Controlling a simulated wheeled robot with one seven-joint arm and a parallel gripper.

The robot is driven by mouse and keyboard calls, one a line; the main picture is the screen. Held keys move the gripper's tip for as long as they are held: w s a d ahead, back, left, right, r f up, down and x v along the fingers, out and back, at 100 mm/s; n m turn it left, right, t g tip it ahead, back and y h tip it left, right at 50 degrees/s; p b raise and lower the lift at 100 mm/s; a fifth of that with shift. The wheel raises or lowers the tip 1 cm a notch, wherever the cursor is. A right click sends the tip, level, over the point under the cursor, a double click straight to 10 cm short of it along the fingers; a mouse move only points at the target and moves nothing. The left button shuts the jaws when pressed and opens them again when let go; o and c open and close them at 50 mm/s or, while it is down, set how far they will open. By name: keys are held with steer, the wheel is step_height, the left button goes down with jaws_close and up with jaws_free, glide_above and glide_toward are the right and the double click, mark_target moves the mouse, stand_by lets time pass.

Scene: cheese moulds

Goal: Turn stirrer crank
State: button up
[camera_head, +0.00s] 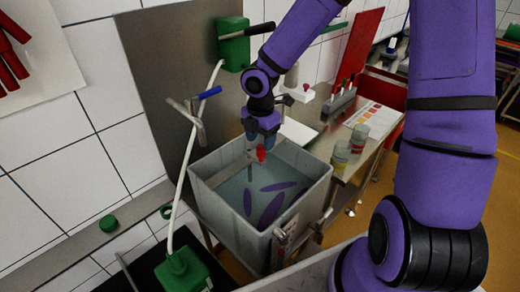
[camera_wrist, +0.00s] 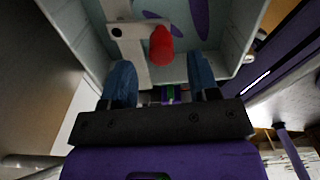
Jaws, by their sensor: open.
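The stirrer crank has a red upright knob (camera_head: 261,154) on a pale metal arm (camera_wrist: 133,45) over the grey vat (camera_head: 205,186). My gripper (camera_head: 262,134) is just above the knob in the head view, fingers pointing down, with blue fingertips. The gripper is open and empty, and no contact with the knob is visible. Purple leaf-shaped patches (camera_head: 270,208) show inside the vat; I cannot tell if they are paddles or reflections.
A tap with a blue lever (camera_head: 209,93) stands left of the vat. A green box (camera_head: 233,44) is on the steel backsplash (camera_head: 163,60). A side table on the right holds two small pots (camera_head: 340,157) and a colour chart (camera_head: 374,119).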

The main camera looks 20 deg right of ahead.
mark_target(260, 147)
steer(key=shift+f, duration=2.15)
jaws_close()
steer(key=shift+a, duration=0.1)
